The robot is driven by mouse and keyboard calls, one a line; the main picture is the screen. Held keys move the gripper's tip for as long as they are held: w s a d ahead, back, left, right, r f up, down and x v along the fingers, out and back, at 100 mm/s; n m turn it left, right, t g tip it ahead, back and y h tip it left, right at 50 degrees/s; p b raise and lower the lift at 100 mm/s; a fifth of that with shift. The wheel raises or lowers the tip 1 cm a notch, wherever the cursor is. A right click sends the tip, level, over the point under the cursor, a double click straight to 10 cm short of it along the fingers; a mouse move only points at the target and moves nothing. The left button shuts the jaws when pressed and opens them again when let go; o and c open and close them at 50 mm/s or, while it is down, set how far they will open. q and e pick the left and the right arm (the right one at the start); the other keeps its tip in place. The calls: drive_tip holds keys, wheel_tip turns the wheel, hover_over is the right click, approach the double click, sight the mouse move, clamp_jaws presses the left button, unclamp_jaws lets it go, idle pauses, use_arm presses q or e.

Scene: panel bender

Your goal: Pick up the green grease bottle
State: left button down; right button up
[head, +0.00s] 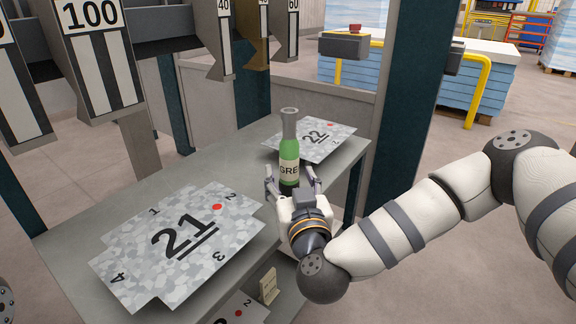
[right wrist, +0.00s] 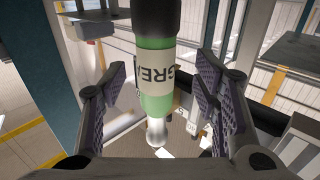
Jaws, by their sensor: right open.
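The green grease bottle (head: 289,155) stands upright on the grey table, with a grey neck and a pale label reading "GRE". My right gripper (head: 291,182) is at the bottle from the near side, its fingers spread to the left and right of the lower part. In the right wrist view the bottle (right wrist: 156,75) appears upside down between the two open fingers (right wrist: 160,100), with gaps visible on both sides. The bottle's base is partly hidden by the gripper in the head view. My left gripper does not show.
The grey table (head: 165,188) carries a metal sheet marked 21 (head: 140,260) at left and a sheet marked 22 (head: 335,136) behind the bottle. A dark post (head: 405,100) stands to the right. Hanging numbered tools (head: 100,60) are at upper left. A small tag (head: 268,285) sits below.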

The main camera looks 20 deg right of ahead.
sight(291, 171)
drive_tip(key=w, duration=0.2)
drive_tip(key=w+d, duration=0.1)
drive_tip(key=w, duration=0.1)
clamp_jaws()
drive_tip(key=shift+r, duration=0.2)
